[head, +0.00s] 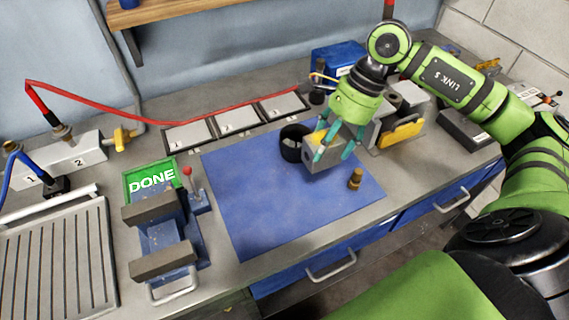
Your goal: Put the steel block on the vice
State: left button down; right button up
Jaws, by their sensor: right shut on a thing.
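My right gripper (336,150) comes in from the right and points down over the blue mat. Its teal fingers are shut on the grey steel block (318,160). The block is over the right half of the mat; whether it touches the mat I cannot tell. The fingers hide part of it. The vice (168,236) stands at the left of the bench, blue with two grey jaws. Its jaws are apart and nothing lies on it. My left gripper is not in view.
The blue mat (250,205) is mostly clear. A green DONE sign (151,180) is behind the vice. A red hose (170,122) runs along the back.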

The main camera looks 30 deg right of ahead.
jog(key=w+a+f+p, duration=0.2)
jog(key=f, duration=0.1)
jog(key=w+a+f+p, duration=0.2)
jog(key=a, duration=0.1)
jog(key=w+a+f+p, duration=0.2)
jog(key=f, duration=0.1)
jog(key=shift+w+a+f, duration=0.2)
jog(key=shift+w+f, duration=0.1)
jog(key=shift+w, duration=0.05)
jog(key=shift+f, duration=0.55)
jog(key=shift+f, duration=0.1)
jog(key=shift+f, duration=0.1)
jog(key=o, duration=1.7)
